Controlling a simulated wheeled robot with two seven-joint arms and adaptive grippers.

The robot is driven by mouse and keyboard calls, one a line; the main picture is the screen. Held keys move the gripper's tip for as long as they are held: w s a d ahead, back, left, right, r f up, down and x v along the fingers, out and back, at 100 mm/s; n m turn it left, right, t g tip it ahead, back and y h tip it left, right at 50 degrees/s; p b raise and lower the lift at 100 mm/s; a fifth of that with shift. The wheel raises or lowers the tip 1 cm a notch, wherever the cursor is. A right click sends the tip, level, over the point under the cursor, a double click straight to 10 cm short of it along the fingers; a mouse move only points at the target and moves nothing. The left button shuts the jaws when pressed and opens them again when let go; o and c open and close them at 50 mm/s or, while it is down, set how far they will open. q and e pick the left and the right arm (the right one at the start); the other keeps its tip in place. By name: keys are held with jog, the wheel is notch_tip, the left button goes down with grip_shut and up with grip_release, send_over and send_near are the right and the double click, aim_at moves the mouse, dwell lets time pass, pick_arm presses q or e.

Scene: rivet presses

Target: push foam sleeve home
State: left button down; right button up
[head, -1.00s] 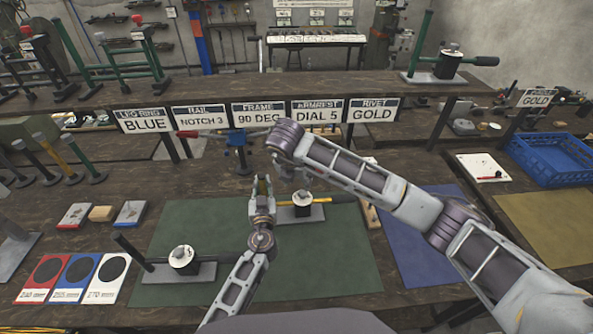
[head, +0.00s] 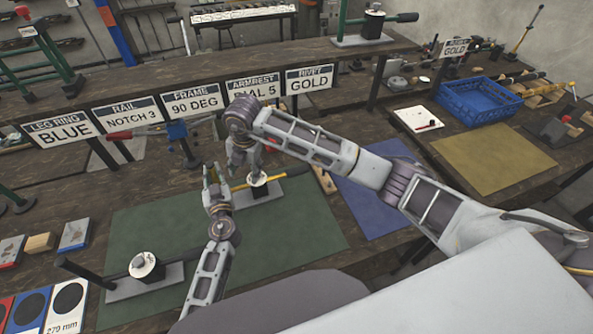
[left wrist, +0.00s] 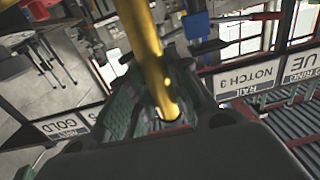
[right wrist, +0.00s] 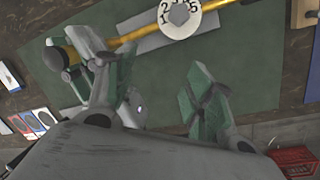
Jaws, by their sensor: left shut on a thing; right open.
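A yellow bar (head: 270,180) runs past a white numbered dial (head: 258,178) on a grey plate (head: 262,193). My left gripper (head: 212,177) is left of the dial; in the left wrist view it is shut around a yellow tube (left wrist: 150,60). The right wrist view shows the yellow bar (right wrist: 130,40) and the dial (right wrist: 180,17). A dark rounded piece (right wrist: 54,59) shows at the bar's left end; I cannot tell whether it is the foam sleeve. My right gripper (right wrist: 165,95) is open and empty, beside the bar, its fingers apart. In the head view the right arm partly hides its fingers.
A second plate with a dial (head: 144,265) stands at the left of the green mat (head: 290,225). A blue mat (head: 375,190), a tan mat (head: 495,157) and a blue crate (head: 480,103) lie to the right. A raised shelf with signs (head: 193,102) runs behind.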

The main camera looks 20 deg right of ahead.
jog(key=s+a+m+g+y, duration=0.35)
jog(key=m+y, duration=0.35)
jog(key=y, duration=0.3)
jog(key=d+f+m+t+h, duration=0.1)
jog(key=d+f+m+t, duration=0.4)
jog(key=d+m, duration=0.4)
jog(key=d+f+m+t+h, duration=0.1)
jog(key=d+f+m+t, duration=0.4)
jog(key=m, duration=0.9)
jog(key=d+f+m+t+h, duration=0.1)
jog(key=d+f+m+t, duration=0.4)
jog(key=d+m+t, duration=0.3)
jog(key=shift+s+d+f+m+h, duration=0.1)
jog(key=shift+s+d+m+h, duration=0.05)
jog(key=shift+d+m, duration=0.65)
jog(key=shift+s+d+f+m+h, duration=0.1)
jog(key=shift+d+m, duration=0.5)
jog(key=shift+d, duration=0.4)
jog(key=shift+s+d+f+m+h, duration=0.1)
jog(key=shift+s+d+m+h, duration=0.05)
jog(key=shift+d+m, duration=0.65)
jog(key=shift+d, duration=0.1)
